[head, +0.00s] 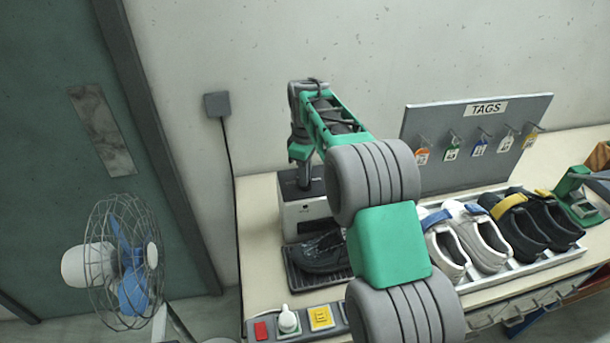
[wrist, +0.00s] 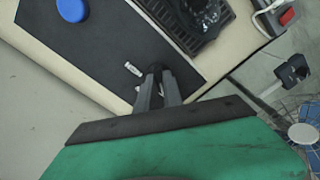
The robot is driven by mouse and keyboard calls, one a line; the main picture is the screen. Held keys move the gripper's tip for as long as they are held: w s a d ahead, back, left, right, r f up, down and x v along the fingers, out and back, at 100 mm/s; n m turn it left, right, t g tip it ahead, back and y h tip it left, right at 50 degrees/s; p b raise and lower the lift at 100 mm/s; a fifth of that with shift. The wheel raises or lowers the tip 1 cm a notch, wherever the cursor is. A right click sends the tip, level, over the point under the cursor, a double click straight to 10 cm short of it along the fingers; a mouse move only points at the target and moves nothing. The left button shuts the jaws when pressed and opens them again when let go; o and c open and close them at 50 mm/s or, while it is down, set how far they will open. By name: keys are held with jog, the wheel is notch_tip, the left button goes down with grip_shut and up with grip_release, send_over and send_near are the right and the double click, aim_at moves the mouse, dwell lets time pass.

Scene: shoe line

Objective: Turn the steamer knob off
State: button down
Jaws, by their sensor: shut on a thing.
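The steamer is a pale box (head: 302,218) with a dark top, at the back left of the bench in the head view. Its dark top (wrist: 95,50) fills the upper left of the wrist view. My gripper (wrist: 157,78) points down at this top near one edge, and it also shows above the box in the head view (head: 304,184). Its fingers are shut on a small dark knob (wrist: 156,68), mostly hidden between them. Small white marks (wrist: 133,69) lie beside the knob on the top. I cannot read them or tell the knob's setting.
A dark shoe (head: 320,252) lies on a ridged tray (head: 294,277) in front of the steamer. A switch panel (head: 322,318) is at the bench front. A blue disc (wrist: 72,9) sits on the steamer top. A fan (head: 122,256) stands left; shoes (head: 478,238) line the right.

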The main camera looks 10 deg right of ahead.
jog(key=shift+n, duration=0.5)
jog(key=c, duration=1.5)
grip_release()
notch_tip(320, 180, up, 8)
jog(key=shift+f+b, duration=0.1)
jog(key=shift+b, duration=0.65)
